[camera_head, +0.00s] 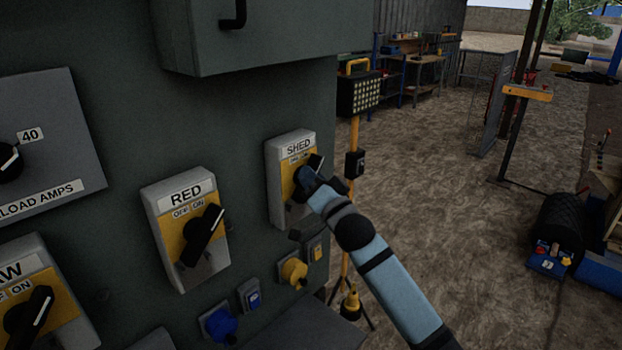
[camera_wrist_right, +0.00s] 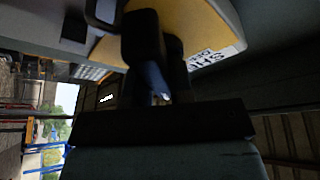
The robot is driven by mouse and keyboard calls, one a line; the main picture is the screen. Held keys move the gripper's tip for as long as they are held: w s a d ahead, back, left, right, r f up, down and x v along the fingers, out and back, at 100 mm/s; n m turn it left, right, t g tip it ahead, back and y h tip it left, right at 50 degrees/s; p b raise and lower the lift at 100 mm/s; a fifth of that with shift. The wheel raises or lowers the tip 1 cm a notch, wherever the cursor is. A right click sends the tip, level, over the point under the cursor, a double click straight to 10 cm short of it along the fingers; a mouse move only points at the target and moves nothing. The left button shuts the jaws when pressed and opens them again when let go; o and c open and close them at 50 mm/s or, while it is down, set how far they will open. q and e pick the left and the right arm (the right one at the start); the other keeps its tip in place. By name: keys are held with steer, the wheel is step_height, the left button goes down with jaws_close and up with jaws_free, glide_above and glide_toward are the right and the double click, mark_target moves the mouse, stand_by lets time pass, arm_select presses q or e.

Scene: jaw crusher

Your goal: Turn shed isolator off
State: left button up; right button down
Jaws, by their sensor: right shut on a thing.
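The shed isolator (camera_head: 280,205) is a grey box with a yellow front and a SHED label, on the right part of the dark panel in the head view. Its black rotary handle (camera_head: 316,162) is partly hidden by my right gripper (camera_head: 304,183), which is shut on it. The right arm reaches in from the lower right. In the right wrist view the isolator's yellow face (camera_wrist_right: 202,22) and part of its label show close up, with the gripper's dark fingers (camera_wrist_right: 158,60) against it. The handle's exact angle is hard to tell. My left gripper is not in view.
A yellow socket (camera_head: 293,271) and a blue socket (camera_head: 218,325) sit below. A work light (camera_head: 358,95) on a yellow stand is just right of the panel. Open ground lies beyond.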

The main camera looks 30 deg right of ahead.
steer(key=n+y, duration=0.1)
steer(key=n, duration=0.2)
steer(key=n+y, duration=0.2)
steer(key=n, duration=0.1)
steer(key=n+y, duration=0.1)
steer(key=n, duration=0.2)
steer(key=n+y, duration=0.1)
steer(key=n, duration=0.1)
steer(key=shift+n+g+y, duration=0.3)
steer(key=shift+n+y, duration=0.1)
steer(key=n+y, duration=0.1)
steer(key=n, duration=0.1)
steer(key=n+g+y, duration=0.1)
steer(key=n, duration=0.2)
steer(key=shift+a+r+y+p, duration=0.1)
steer(key=shift+y+p, duration=0.25)
steer(key=shift+y, duration=0.05)
steer(key=n+g, duration=0.1)
steer(key=n, duration=0.2)
steer(key=n+g+y+p, duration=0.1)
steer(key=n, duration=0.1)
steer(key=shift+s+a+n+y, duration=0.1)
steer(key=shift+n+y, duration=0.2)
steer(key=shift+n, duration=0.1)
steer(key=shift+n+g, duration=0.3)
steer(key=shift+n, duration=0.1)
steer(key=c, duration=1)
jaws_free()
